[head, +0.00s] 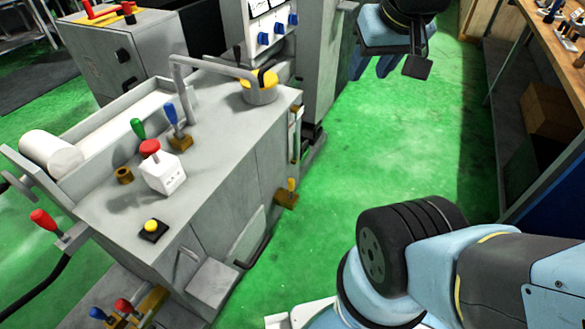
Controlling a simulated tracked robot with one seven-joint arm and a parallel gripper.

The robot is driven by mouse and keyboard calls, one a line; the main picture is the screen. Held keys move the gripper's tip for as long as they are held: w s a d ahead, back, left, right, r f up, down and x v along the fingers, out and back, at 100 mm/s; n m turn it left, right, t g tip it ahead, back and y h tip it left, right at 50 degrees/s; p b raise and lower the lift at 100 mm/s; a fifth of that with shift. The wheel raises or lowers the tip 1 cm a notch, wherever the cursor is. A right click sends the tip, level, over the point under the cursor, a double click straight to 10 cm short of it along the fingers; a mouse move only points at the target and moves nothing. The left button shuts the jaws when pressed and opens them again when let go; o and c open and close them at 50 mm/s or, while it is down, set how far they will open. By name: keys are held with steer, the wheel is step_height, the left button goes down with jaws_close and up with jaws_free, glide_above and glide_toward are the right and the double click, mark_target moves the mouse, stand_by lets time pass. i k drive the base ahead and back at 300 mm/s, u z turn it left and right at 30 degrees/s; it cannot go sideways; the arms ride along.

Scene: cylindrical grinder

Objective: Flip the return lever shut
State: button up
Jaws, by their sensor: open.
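The grey grinder (228,112) stands at the left and carries several coloured levers. On its top are a green-handled lever (138,127) and a blue-handled lever (173,112) in a brass block. A red-handled lever (43,220) sticks out at the left edge. A small yellow-handled lever (291,186) sits on a brass bracket on the right side. No readable label shows which one is the return lever. My gripper (388,68) is at the top, right of the machine, over the green floor. It is open, empty and apart from every lever.
Blue knobs (278,30) sit on a panel behind. A wooden bench (545,50) stands at the right. The green floor between is clear.

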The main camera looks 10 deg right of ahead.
mark_target(291, 181)
steer(key=z, duration=0.05)
steer(key=i, duration=0.25)
steer(key=u, duration=0.15)
steer(key=k, duration=1.35)
steer(key=z, duration=0.55)
steer(key=i, duration=1.95)
steer(key=u, duration=0.5)
